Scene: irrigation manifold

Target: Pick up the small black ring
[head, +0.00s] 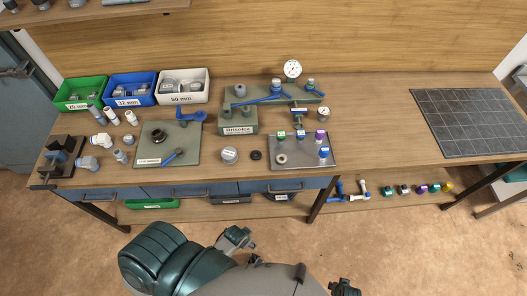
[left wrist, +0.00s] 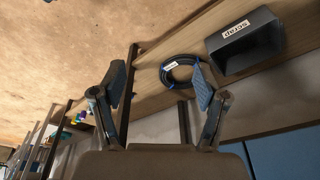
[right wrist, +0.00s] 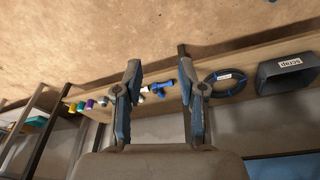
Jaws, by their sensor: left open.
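The small black ring (head: 256,155) lies flat on the wooden workbench, between a grey cap (head: 229,155) and the grey plate (head: 308,160). My left gripper (head: 237,238) is in front of the bench, apart from the ring; in the left wrist view (left wrist: 157,78) its fingers are spread with nothing between them. My right gripper (head: 343,287) is at the bottom edge of the head view. Its fingers stand apart and empty in the right wrist view (right wrist: 157,65). Neither wrist view shows the ring.
A pale ring (head: 282,159) and several fittings sit on the grey plate. A green plate (head: 154,158) with a black flange is to the left. Green, blue and white bins stand at the back left. A lower shelf holds a scrap box (left wrist: 245,42) and hose coil (left wrist: 180,75).

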